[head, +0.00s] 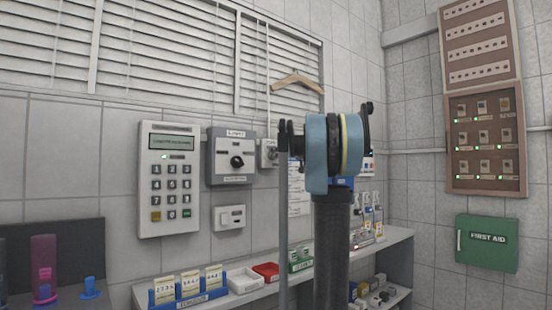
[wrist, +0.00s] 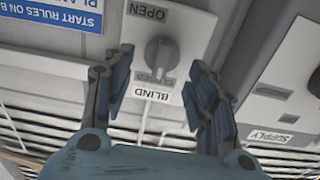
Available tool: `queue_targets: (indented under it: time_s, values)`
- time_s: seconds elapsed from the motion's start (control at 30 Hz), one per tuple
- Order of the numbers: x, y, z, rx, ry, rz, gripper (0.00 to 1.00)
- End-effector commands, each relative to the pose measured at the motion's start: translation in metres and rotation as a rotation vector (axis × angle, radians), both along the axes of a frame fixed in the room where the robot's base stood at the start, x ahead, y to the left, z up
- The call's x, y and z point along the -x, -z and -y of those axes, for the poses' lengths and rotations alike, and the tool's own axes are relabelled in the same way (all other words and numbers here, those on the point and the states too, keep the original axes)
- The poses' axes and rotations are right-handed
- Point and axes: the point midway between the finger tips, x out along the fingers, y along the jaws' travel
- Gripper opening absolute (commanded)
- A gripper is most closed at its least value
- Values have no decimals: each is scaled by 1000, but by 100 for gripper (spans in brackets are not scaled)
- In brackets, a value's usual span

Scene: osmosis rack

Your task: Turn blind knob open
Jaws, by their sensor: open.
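The blind knob (wrist: 161,54) is a round grey dial on a pale box, upside down in the wrist view. "OPEN" is printed on its far side and a "BLIND" label (wrist: 151,95) on its near side. My gripper (wrist: 162,72) is open, with one finger on each side of the knob and an empty gap between them. I cannot tell whether either finger touches the knob. In the head view, part of a small grey switch box (head: 268,153) shows beside my arm, which hides the rest of it. Which way the knob points is unclear.
A "SUPPLY" box (wrist: 283,115) sits close on the right in the wrist view, and a blue sign (wrist: 55,12) at upper left.

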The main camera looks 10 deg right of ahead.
Motion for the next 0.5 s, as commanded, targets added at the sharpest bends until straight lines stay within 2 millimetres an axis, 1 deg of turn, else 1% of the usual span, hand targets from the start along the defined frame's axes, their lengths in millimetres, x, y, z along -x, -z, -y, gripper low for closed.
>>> queue_targets:
  time_s: [0.1, 0.2, 0.5]
  values:
    - [-11, 0, -6, 0, 0, 0, 52]
    - [-16, 0, -10, 0, 0, 0, 52]
    - [-19, 0, -11, 0, 1, 0, 52]
